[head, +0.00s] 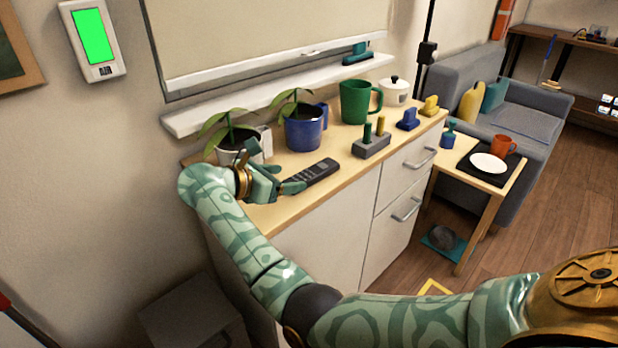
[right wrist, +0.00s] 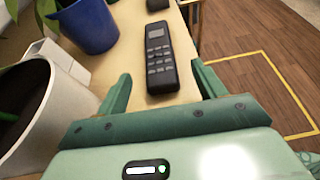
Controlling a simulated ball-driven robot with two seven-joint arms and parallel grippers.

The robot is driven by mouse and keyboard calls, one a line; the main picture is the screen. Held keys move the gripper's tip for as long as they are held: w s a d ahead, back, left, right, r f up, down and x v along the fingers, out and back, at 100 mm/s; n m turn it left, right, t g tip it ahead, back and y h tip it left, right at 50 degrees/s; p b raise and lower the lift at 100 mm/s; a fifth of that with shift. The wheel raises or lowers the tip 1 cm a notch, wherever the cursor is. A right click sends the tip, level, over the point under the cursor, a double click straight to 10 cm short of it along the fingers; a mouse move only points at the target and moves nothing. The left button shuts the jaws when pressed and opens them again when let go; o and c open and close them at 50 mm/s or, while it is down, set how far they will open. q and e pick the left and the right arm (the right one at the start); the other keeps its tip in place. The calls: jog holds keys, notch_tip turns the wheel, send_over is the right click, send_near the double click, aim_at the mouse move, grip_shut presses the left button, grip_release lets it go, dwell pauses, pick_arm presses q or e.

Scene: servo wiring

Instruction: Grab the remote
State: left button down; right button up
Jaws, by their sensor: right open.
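The remote (head: 314,174) is a dark handset with a small screen and keys, lying on the wooden top of the white cabinet (head: 325,188). In the right wrist view the remote (right wrist: 160,60) lies ahead of and between the two fingers. My right gripper (head: 284,180) is open and empty, with its fingers at the near left end of the remote. In the right wrist view the right gripper (right wrist: 160,86) shows a finger on either side, apart from the remote. My left gripper is not in view.
A white plant pot (head: 240,145) stands close beside my right gripper. A blue plant pot (head: 306,130), a green mug (head: 356,101) and a grey block with pegs (head: 371,146) stand behind or beyond the remote. The cabinet's front edge is close to the remote.

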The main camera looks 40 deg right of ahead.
aim_at(305, 175)
jog(key=shift+d+f, duration=0.35)
jog(key=shift+d, duration=0.3)
jog(key=shift+d+f+b, duration=0.2)
jog(key=shift+d+b, duration=0.1)
jog(key=shift+d, duration=0.3)
jog(key=b+x, duration=0.1)
jog(key=x, duration=0.3)
jog(key=shift+w+f+b, duration=0.1)
jog(key=shift+w+b, duration=0.05)
jog(key=shift+b, duration=0.15)
jog(key=shift+d, duration=0.25)
jog(key=shift+c, duration=0.6)
jog(key=c, duration=1)
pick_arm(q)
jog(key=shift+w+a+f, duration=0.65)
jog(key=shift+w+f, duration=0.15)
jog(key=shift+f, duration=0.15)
